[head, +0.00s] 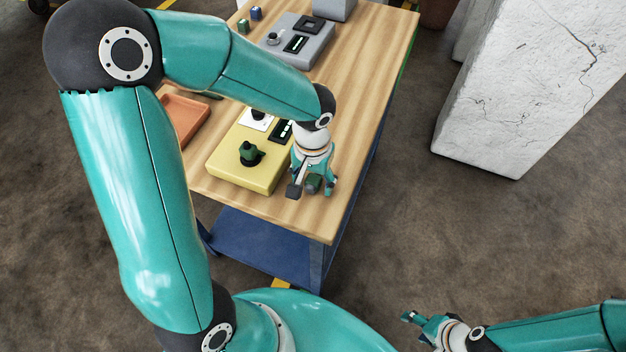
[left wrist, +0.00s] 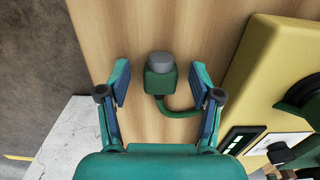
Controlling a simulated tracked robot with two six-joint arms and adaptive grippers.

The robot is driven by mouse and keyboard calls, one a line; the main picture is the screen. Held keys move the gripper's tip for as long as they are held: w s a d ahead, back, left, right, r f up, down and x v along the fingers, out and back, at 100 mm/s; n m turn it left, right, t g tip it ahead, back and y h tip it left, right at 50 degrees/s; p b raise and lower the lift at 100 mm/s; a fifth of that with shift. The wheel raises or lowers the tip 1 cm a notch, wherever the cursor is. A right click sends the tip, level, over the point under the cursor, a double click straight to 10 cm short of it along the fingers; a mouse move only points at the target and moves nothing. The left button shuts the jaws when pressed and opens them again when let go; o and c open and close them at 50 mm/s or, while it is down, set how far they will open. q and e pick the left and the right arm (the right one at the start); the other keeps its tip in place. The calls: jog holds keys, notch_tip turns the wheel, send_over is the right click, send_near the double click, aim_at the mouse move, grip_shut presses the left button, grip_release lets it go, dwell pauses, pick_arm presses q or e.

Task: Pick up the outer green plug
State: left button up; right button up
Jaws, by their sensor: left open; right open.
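A green plug (left wrist: 160,84) with a grey round end and a short curved green cable lies on the wooden table top in the left wrist view. It also shows, partly hidden by my gripper, in the head view (head: 314,183). My left gripper (head: 312,188) is open and low over the table, right of the yellow box. In the left wrist view its fingers (left wrist: 162,86) stand on either side of the plug, with a gap on each side. My right gripper (head: 419,328) is open and empty at the bottom of the head view, away from the table.
The yellow box (head: 240,178) with a dark green knob (head: 250,154) stands just left of my left gripper. An orange tray (head: 184,118), a grey box (head: 311,49) and small green (head: 243,26) and blue (head: 256,13) pieces are further back. A white cracked block (head: 515,90) stands right of the trolley.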

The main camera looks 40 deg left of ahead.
aim_at(313, 181)
pick_arm(q)
grip_shut()
dwell(0.3)
notch_tip(313, 181, up, 20)
jog(key=shift+p, duration=0.3)
dwell(0.3)
